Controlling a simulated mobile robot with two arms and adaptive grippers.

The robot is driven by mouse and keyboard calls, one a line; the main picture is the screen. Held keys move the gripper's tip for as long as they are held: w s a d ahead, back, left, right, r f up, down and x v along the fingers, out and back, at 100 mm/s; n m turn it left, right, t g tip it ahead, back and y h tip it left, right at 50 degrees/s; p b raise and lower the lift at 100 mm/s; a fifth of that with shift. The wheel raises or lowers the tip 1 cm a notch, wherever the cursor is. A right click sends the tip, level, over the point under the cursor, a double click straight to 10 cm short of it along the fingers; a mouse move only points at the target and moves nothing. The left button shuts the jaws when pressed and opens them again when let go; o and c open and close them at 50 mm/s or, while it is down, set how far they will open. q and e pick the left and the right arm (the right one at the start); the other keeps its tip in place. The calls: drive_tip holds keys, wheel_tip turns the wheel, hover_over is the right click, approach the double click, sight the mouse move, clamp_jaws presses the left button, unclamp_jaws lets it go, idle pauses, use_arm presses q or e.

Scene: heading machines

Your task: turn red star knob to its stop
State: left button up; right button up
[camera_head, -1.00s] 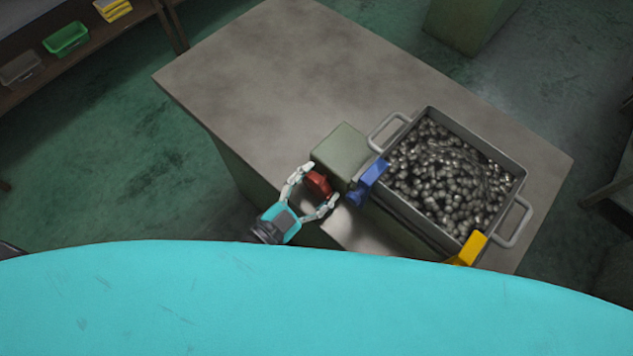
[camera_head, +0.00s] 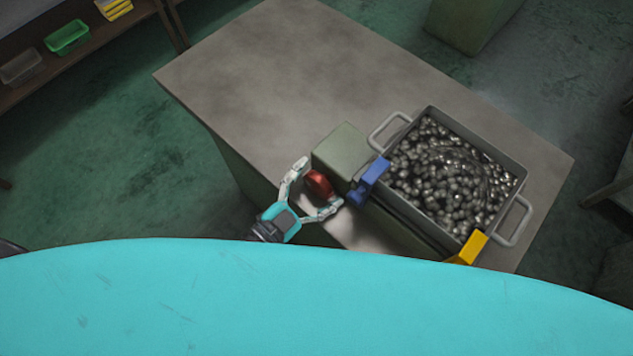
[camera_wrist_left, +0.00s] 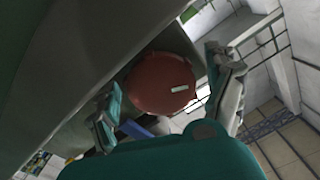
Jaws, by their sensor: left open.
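The red star knob (camera_head: 318,183) sits on the front face of a grey-green box (camera_head: 343,150) on the table. In the left wrist view the knob (camera_wrist_left: 162,84) shows as a round red face with a pale mark. My left gripper (camera_head: 322,184) is open, with one finger on each side of the knob. In the left wrist view both fingers (camera_wrist_left: 165,95) stand apart from the knob's rim. My right gripper is not in view.
A grey metal bin (camera_head: 376,207) full of metal pieces stands right of the box. A blue block (camera_head: 368,181) and a yellow block (camera_head: 468,248) sit at its near side. The table's back left (camera_head: 240,80) is clear.

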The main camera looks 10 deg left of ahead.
use_arm(q)
drive_tip(key=v, duration=1.2)
drive_tip(key=shift+d, duration=0.1)
